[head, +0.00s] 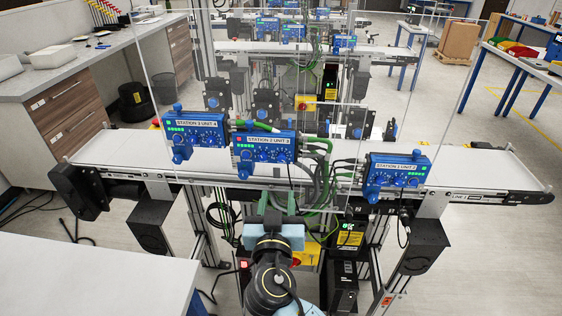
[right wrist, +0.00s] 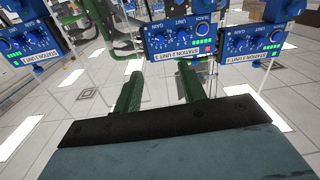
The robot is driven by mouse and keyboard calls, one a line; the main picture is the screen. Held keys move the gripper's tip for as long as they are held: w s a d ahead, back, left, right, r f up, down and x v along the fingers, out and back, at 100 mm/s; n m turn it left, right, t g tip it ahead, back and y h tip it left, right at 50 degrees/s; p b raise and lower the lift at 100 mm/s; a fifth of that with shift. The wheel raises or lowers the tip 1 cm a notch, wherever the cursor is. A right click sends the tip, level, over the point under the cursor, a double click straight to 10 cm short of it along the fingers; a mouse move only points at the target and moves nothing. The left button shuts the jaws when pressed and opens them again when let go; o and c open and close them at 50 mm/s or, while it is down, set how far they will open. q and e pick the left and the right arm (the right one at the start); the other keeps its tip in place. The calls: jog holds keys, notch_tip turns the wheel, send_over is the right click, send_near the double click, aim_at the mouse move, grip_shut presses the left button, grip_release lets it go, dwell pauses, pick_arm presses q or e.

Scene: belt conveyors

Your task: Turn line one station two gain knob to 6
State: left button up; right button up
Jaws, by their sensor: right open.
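The middle blue control box (head: 263,146) on the near conveyor has a label that seems to read station 2. It shows upside down in the right wrist view (right wrist: 178,41), with a knob under the word GAIN (right wrist: 159,42). The knob's setting is too small to read. My right gripper (head: 276,201) is open and empty, below and in front of this box. In the right wrist view its two green fingers (right wrist: 160,80) stand apart, pointing toward the box without visibly touching it. My left gripper is not in view.
Similar blue boxes stand on either side, one at the left (head: 196,134) and one at the right (head: 398,171). The near conveyor (head: 130,150) has a LINE 1 mark at its right end. Green and grey cables (head: 318,165) hang right of the middle box. A white table (head: 90,280) is at lower left.

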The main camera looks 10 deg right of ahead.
aim_at(281, 159)
jog(key=w+d+p, duration=0.1)
jog(key=w, duration=0.7)
jog(key=w+d+p, duration=0.1)
jog(key=w, duration=0.3)
jog(key=shift+w+d+f+p, duration=0.15)
jog(key=shift+w+d+p, duration=0.15)
jog(key=shift+w+p, duration=0.05)
jog(key=shift+c, duration=0.4)
grip_shut()
